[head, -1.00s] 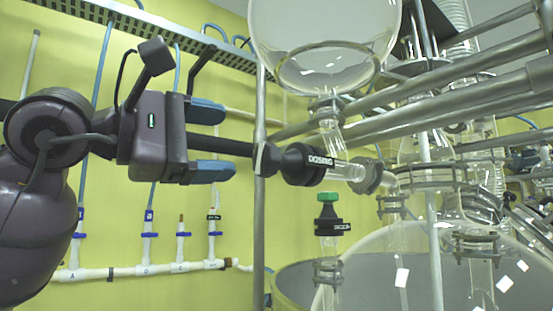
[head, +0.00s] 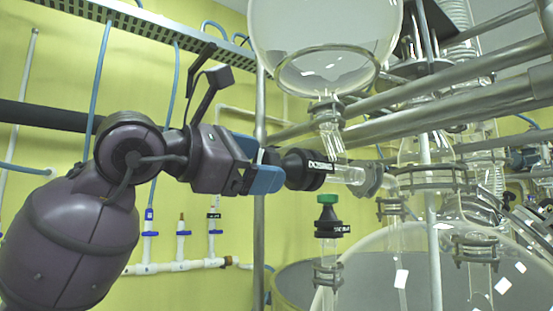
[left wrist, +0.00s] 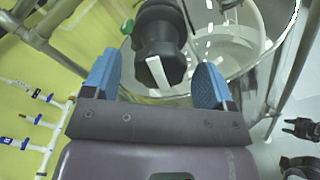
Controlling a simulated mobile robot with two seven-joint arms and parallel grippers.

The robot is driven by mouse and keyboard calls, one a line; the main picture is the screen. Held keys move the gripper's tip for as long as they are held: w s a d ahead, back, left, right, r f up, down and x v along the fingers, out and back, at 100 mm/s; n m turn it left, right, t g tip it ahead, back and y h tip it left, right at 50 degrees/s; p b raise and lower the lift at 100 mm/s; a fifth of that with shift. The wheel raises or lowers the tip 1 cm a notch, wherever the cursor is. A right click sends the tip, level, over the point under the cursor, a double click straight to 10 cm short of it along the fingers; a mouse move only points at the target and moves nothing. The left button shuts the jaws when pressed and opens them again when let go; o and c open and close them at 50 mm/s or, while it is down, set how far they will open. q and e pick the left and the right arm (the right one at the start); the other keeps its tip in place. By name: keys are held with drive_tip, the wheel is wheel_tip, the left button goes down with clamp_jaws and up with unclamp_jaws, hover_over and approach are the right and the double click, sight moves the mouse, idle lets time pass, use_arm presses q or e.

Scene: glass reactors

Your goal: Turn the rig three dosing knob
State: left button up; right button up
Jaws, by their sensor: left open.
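The dosing knob (head: 305,168) is a black ribbed knob with a white "DOSING" label, lying sideways on a glass side neck below the round glass vessel. My left gripper (head: 268,168) is open, with its blue fingers at the knob's left end. In the left wrist view the knob (left wrist: 160,45) shows between and just beyond the two blue fingertips of the gripper (left wrist: 158,80), with a white pointer strip facing the gripper. Gaps show on both sides of the knob. My right gripper cannot be made out in the head view.
A green-capped black valve (head: 328,212) stands upright just below the knob. A vertical steel post (head: 260,230) is close behind my gripper. Large glass vessels (head: 400,262) and steel rails (head: 460,105) fill the right. White pipes with blue valves (head: 182,240) run along the yellow wall.

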sight(260, 162)
use_arm(q)
drive_tip(key=x, duration=0.3)
drive_tip(key=shift+w+d+p, duration=0.15)
drive_tip(key=shift+d+p, duration=0.1)
drive_tip(key=shift+p, duration=0.05)
drive_tip(key=c, duration=0.7)
drive_tip(key=shift+c, duration=1.1)
use_arm(e)
drive_tip(key=shift+r, duration=0.4)
